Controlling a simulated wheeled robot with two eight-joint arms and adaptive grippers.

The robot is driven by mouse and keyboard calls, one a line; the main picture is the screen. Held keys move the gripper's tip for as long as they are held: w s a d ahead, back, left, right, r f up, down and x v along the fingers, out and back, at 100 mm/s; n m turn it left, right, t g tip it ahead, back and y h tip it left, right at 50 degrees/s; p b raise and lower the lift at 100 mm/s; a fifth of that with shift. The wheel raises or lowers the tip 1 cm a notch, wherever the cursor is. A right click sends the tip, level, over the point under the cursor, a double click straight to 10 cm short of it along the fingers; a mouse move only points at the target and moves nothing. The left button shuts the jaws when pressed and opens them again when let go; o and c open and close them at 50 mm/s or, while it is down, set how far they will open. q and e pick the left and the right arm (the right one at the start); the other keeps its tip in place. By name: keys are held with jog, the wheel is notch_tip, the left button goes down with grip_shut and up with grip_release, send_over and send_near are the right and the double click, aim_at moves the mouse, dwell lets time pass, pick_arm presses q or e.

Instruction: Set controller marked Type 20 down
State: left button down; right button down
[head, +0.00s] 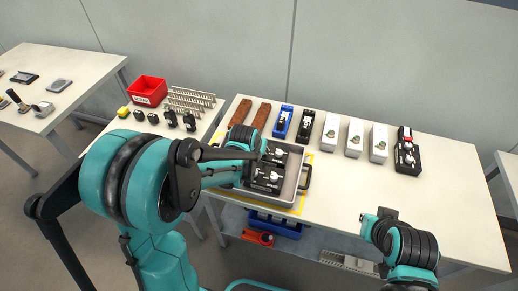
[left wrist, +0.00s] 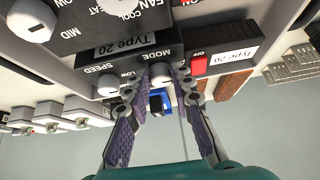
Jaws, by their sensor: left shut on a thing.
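The controller marked Type 20 (left wrist: 130,47) is a dark box with white knobs and a label, large at the top of the left wrist view. My left gripper (left wrist: 168,80) has its fingertips against its edge by the MODE knob, shut on it; the exact contact is unclear. A red switch (left wrist: 199,65) beside a white Type 20 label shows right of the fingers. In the head view, two dark controllers (head: 265,178) show in or over the grey tray (head: 291,196), and my left gripper (head: 262,150) is partly hidden there. My right gripper (head: 384,216) is low at the right, its fingers unclear.
Brown blocks, a blue device (head: 283,121), a black device (head: 306,124) and white boxes (head: 354,138) line the table's back. Another dark controller with red (head: 407,155) stands at the right. A red bin (head: 148,91) stands left.

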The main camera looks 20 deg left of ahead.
pick_arm(q)
jog(key=shift+f+b, duration=0.4)
jog(key=shift+f, duration=0.05)
jog(key=c, duration=1.2)
grip_release()
jog(key=v, duration=1.2)
jog(key=s, duration=1.6)
jog(key=shift+s+a+r, duration=0.1)
jog(key=shift+a+r, duration=0.15)
jog(key=shift+a, duration=0.1)
